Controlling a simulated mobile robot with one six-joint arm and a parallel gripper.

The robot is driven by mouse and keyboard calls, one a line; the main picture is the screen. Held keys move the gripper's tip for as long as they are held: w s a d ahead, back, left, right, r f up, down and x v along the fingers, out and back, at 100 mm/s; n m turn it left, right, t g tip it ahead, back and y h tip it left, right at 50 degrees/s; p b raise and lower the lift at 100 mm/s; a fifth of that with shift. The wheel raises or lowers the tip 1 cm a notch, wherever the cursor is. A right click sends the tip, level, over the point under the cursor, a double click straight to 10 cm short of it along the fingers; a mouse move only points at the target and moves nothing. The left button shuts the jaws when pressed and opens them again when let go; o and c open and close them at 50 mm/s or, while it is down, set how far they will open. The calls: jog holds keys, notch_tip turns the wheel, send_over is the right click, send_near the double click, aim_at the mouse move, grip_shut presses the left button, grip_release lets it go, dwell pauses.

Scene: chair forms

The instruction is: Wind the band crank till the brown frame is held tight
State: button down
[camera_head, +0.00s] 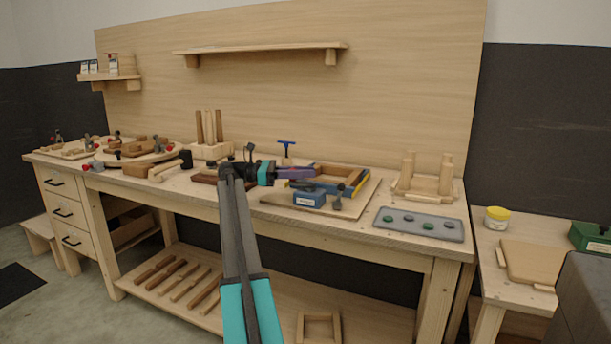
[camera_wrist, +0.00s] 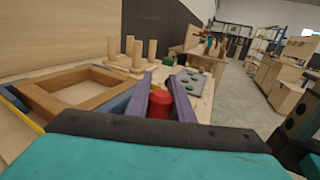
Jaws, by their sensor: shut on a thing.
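The brown frame (camera_wrist: 98,104) lies flat at the left of the wrist view, with a blue band (camera_wrist: 122,103) along its near side. In the head view the frame (camera_head: 353,177) is partly hidden behind my gripper. My gripper (camera_head: 313,171) reaches in from the left over the bench, beside the frame. In the wrist view a red knob, seemingly the crank's handle (camera_wrist: 159,105), stands between the purple fingers of my gripper (camera_wrist: 163,85). The fingers are shut on it. The rest of the crank is hidden, so its turn and the band's tightness cannot be told.
A blue labelled box (camera_head: 309,198) sits at the board's front edge. A grey tray (camera_head: 418,224) with several round pieces lies to the right. A wooden peg stand (camera_head: 423,183) is behind it. A blue T-handle (camera_head: 287,146) stands behind my gripper.

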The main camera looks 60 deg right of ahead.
dwell(0.3)
jog(key=c, duration=1.5)
grip_release()
jog(key=shift+s, duration=0.1)
jog(key=shift+c, duration=0.2)
jog(key=p+v, duration=0.5)
jog(key=v, duration=0.6)
jog(key=shift+w+r, duration=0.2)
jog(key=shift+w, duration=0.1)
jog(key=p+v, duration=0.1)
jog(key=p, duration=0.4)
jog(key=shift+w+a+p, duration=0.15)
jog(key=shift+w+p, duration=0.2)
jog(key=shift+p, duration=0.05)
